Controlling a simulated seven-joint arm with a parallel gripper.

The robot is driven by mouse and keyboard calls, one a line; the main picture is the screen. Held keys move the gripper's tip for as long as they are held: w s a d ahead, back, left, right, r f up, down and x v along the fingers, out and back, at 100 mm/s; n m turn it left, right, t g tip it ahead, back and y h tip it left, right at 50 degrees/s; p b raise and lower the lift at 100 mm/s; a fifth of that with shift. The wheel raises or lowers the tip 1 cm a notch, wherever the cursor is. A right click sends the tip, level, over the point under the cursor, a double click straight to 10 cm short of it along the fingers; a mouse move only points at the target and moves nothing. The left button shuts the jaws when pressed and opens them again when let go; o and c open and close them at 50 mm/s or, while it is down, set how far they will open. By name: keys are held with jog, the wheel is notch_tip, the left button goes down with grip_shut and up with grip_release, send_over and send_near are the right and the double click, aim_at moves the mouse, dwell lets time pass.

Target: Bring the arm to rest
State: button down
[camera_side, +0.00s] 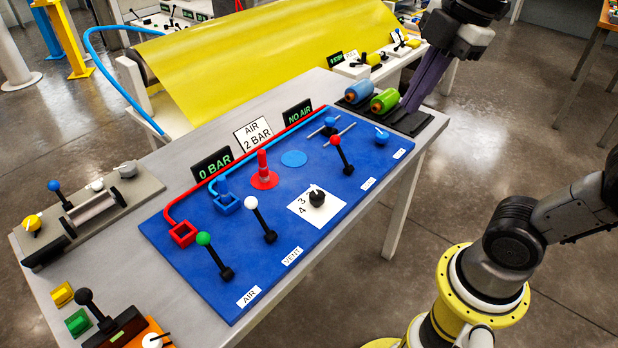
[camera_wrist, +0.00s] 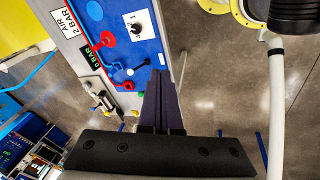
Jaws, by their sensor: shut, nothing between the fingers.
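My gripper (camera_side: 408,108) shows in the side view at the upper right, its long purple fingers pointing down and slightly left in front of the black stand at the table's far right end. I cannot tell how high above the table the tips are. In the wrist view the dark fingers (camera_wrist: 159,72) lie together, shut with nothing between them. The blue control panel (camera_side: 218,282) lies on the grey table, with green, white and red-knobbed levers and a black dial (camera_side: 317,198). It also shows at the top of the wrist view (camera_wrist: 151,53).
A blue roller (camera_side: 358,92) and a green roller (camera_side: 385,101) sit beside my fingers. Signs reading "0 BAR" (camera_side: 212,163), "AIR 2 BAR" (camera_side: 253,132) and "NO AIR" (camera_side: 297,113) stand behind the panel. A yellow sheet (camera_side: 240,55) lies beyond. Open floor is at the right.

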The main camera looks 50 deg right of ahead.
jog(key=s+d+f+m+t+h, duration=0.1)
jog(key=s+f+m, duration=0.3)
jog(key=f+m, duration=0.6)
jog(key=d+m+t, duration=0.1)
jog(key=m, duration=0.3)
jog(key=shift+s+d, duration=0.15)
jog(key=shift+d, duration=0.2)
